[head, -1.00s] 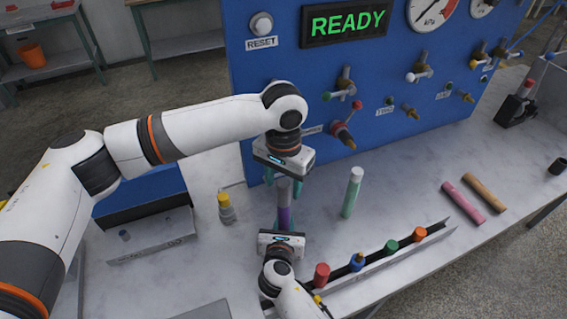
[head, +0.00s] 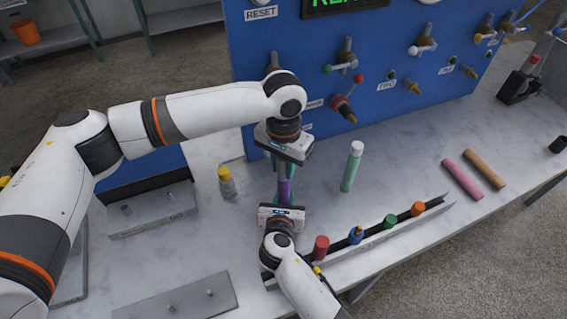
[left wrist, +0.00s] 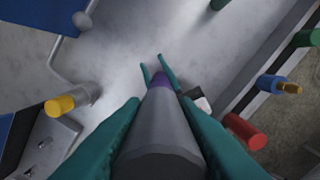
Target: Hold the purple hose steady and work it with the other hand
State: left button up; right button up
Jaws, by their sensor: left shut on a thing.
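The purple hose (head: 285,191) shows as a short stretch between my two grippers, with a grey end above it. In the left wrist view, the grey end (left wrist: 158,138) runs between the teal fingers of my left gripper (head: 284,167), which is shut on it. My right gripper (head: 282,207) is lower down, with its fingers on either side of the purple part, also seen in the left wrist view (left wrist: 158,75). Whether those fingers press on the hose I cannot tell. The hose's lower part is hidden.
A blue panel (head: 300,60) with valves stands behind. A yellow-capped bottle (head: 227,184) is left of the hose, a green cylinder (head: 352,167) right of it. A rail (head: 437,208) with several coloured plugs lies in front. Pink (head: 462,178) and orange (head: 484,168) rods lie right.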

pick_arm(q)
jog(key=shift+r, duration=0.75)
pick_arm(e)
jog(key=shift+f, duration=0.1)
dwell(0.4)
pick_arm(q)
jog(key=shift+r, duration=2.5)
pick_arm(e)
jog(key=shift+s, duration=0.1)
pick_arm(q)
jog(key=shift+r, duration=0.1)
jog(key=shift+r, duration=1.4)
pick_arm(e)
jog(key=o, duration=1.1)
